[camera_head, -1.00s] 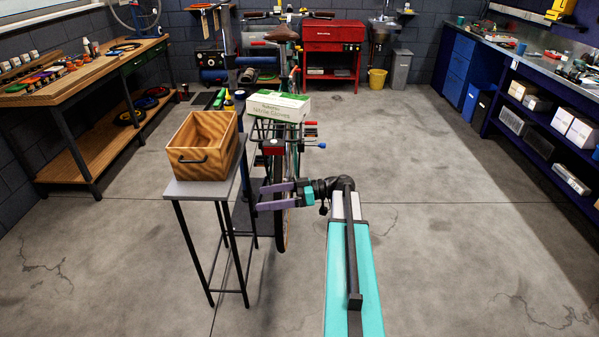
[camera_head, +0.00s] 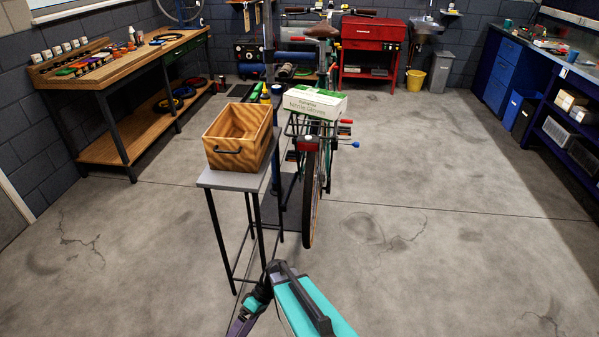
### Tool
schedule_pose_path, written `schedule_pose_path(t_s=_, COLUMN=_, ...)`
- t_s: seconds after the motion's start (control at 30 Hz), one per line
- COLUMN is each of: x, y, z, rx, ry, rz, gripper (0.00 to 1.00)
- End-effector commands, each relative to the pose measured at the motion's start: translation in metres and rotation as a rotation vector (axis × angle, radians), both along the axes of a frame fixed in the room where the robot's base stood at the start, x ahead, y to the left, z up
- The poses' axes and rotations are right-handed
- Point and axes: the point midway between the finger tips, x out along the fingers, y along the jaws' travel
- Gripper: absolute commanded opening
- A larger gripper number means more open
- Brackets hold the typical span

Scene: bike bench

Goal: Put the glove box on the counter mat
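The glove box (camera_head: 315,103), white and green with "Nitrile Gloves" lettering, lies on the rear rack of the bicycle (camera_head: 312,170), close to the small stand. My gripper (camera_head: 238,327) is low at the bottom edge, in front of the stand and well away from the box. Its purple finger part is cut off by the frame edge, so its opening is hidden. I cannot make out a counter mat; the metal-topped counter (camera_head: 556,62) at the far right is only partly in view.
A wooden crate (camera_head: 240,158) with a dark handle stands on the grey-topped stand (camera_head: 228,182), left of the bicycle. A wooden workbench (camera_head: 125,68) lines the left wall. A red tool cabinet (camera_head: 370,34) and yellow bucket (camera_head: 415,82) are at the back. The floor right of the bicycle is clear.

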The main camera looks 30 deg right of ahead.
Motion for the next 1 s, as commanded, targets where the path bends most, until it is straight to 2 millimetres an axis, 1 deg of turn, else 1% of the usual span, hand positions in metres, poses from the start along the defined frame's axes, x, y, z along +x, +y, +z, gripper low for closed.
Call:
schedule_pose_path(t_s=0.03, x=-0.025, y=0.009, z=-0.014, rx=-0.054, ry=0.056, rz=0.027, gripper=1.00)
schedule_pose_path(t_s=0.07, x=-0.038, y=0.011, z=-0.023, rx=-0.095, ry=0.088, rz=0.037, gripper=1.00)
schedule_pose_path(t_s=0.1, x=-0.056, y=0.012, z=-0.034, rx=-0.152, ry=0.132, rz=0.051, gripper=1.00)
schedule_pose_path(t_s=0.17, x=-0.081, y=0.010, z=-0.050, rx=-0.242, ry=0.192, rz=0.065, gripper=1.00)
schedule_pose_path(t_s=0.2, x=-0.096, y=0.007, z=-0.059, rx=-0.305, ry=0.225, rz=0.072, gripper=1.00)
schedule_pose_path(t_s=0.3, x=-0.129, y=-0.006, z=-0.079, rx=-0.464, ry=0.295, rz=0.070, gripper=1.00)
schedule_pose_path(t_s=0.4, x=-0.152, y=-0.025, z=-0.092, rx=-0.623, ry=0.344, rz=0.043, gripper=1.00)
schedule_pose_path(t_s=0.53, x=-0.167, y=-0.051, z=-0.104, rx=-0.807, ry=0.373, rz=-0.028, gripper=1.00)
schedule_pose_path(t_s=0.6, x=-0.169, y=-0.063, z=-0.107, rx=-0.884, ry=0.382, rz=-0.079, gripper=1.00)
schedule_pose_path(t_s=0.7, x=-0.168, y=-0.075, z=-0.110, rx=-0.963, ry=0.391, rz=-0.153, gripper=1.00)
schedule_pose_path(t_s=0.83, x=-0.165, y=-0.083, z=-0.112, rx=-1.017, ry=0.401, rz=-0.227, gripper=1.00)
schedule_pose_path(t_s=1.0, x=-0.163, y=-0.081, z=-0.112, rx=-1.037, ry=0.406, rz=-0.264, gripper=1.00)
